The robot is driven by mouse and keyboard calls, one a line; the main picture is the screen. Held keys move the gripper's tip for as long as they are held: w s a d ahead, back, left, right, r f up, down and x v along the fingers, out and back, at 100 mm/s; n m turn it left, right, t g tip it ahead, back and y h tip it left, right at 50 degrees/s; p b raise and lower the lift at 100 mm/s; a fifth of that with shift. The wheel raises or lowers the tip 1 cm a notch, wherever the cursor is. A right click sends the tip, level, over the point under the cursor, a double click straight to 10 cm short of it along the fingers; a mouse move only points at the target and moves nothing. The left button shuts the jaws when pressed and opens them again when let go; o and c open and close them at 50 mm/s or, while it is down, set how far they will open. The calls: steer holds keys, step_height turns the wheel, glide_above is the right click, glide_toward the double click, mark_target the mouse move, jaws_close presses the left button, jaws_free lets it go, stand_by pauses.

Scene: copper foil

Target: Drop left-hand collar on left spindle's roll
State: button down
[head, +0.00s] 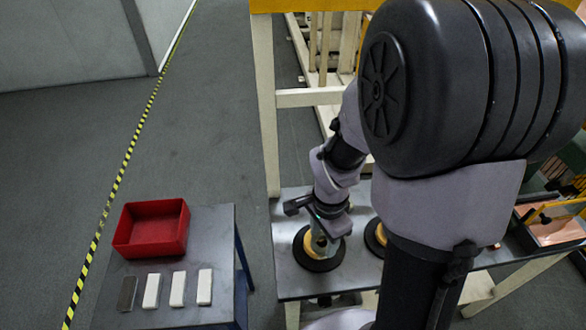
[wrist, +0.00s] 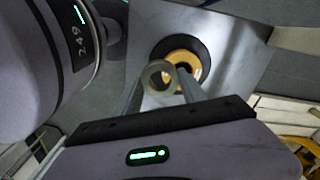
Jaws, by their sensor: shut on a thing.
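My gripper (wrist: 160,82) is shut on a grey ring-shaped collar (wrist: 159,64), held between its two fingertips in the wrist view. Behind the collar is the left spindle's gold roll (wrist: 200,65) on a round black base (wrist: 203,47). The collar covers the roll's lower left part and looks off-centre from the dark spindle middle. In the head view my gripper (head: 321,238) is over the left roll (head: 304,245) and its black base (head: 318,264). The collar is too small to make out there, and I cannot tell the gap between collar and roll.
A second black base with a gold roll (head: 375,238) stands close on the right, partly hidden by my arm. A side table at left holds a red bin (head: 152,228) and several flat bars (head: 178,289). A cream frame post (head: 266,105) rises behind the spindle table (head: 290,290).

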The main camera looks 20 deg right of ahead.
steer(key=w, duration=0.1)
steer(key=w+d, duration=0.2)
steer(key=w, duration=0.1)
steer(key=shift+f, duration=0.25)
steer(key=f, duration=0.1)
steer(key=f+b, duration=0.2)
steer(key=shift+w+d+f, duration=0.1)
steer(key=shift+w+f, duration=0.15)
steer(key=shift+f, duration=0.15)
steer(key=shift+r, duration=0.1)
steer(key=shift+f+b, duration=0.55)
steer(key=c, duration=0.7)
jaws_free()
steer(key=shift+o, duration=0.2)
